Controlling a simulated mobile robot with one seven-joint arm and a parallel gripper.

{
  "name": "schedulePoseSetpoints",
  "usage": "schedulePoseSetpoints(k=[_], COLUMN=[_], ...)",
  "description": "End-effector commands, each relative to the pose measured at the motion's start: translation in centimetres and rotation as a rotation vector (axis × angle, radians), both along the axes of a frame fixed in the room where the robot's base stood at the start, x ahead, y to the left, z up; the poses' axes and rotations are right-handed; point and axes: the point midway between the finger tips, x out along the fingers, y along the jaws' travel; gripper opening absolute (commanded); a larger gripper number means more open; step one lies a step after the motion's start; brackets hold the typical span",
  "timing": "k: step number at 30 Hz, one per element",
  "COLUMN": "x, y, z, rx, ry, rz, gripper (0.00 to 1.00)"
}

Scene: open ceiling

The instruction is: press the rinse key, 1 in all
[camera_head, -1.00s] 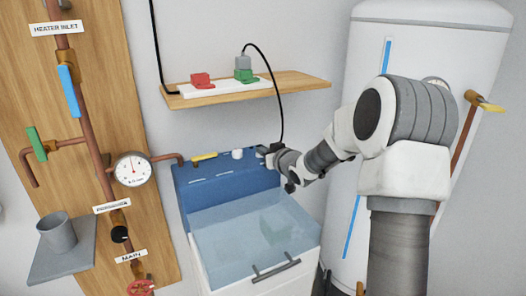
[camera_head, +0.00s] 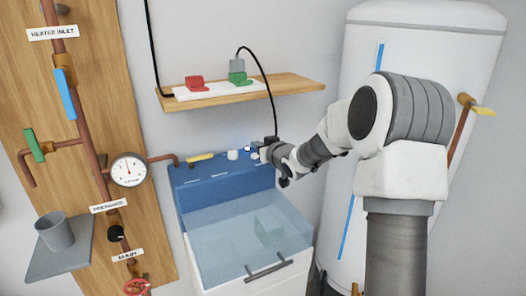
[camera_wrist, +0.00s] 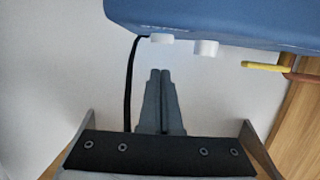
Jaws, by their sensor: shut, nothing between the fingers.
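A washer-like machine with a blue control panel (camera_head: 205,178) stands in the middle of the head view. The panel carries a white knob or key (camera_head: 232,155) and a second small white piece (camera_head: 254,156) close to my gripper. No rinse label is readable, so I cannot tell which is the rinse key. My gripper (camera_wrist: 160,72) is shut and empty. In the wrist view its tips are below the panel edge, near two white keys (camera_wrist: 162,38) (camera_wrist: 205,48); contact is not visible.
A wooden shelf (camera_head: 290,87) with red and green plugs hangs above, and a black cable (camera_head: 272,100) runs down close to my gripper. A white tank (camera_head: 420,50) stands right.

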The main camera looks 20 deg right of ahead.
Motion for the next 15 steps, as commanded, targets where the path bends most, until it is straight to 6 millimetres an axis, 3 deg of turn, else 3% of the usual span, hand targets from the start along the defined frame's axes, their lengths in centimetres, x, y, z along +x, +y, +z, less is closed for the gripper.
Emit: schedulePoseSetpoints(k=[9,15], x=[-6.3,-8.7], y=[-1.3,-1.8], z=[2.1,2.7], rx=[-0.002,-0.001], ry=[-0.005,-0.007], rz=[-0.002,0.000], gripper=[0.00,0.00])
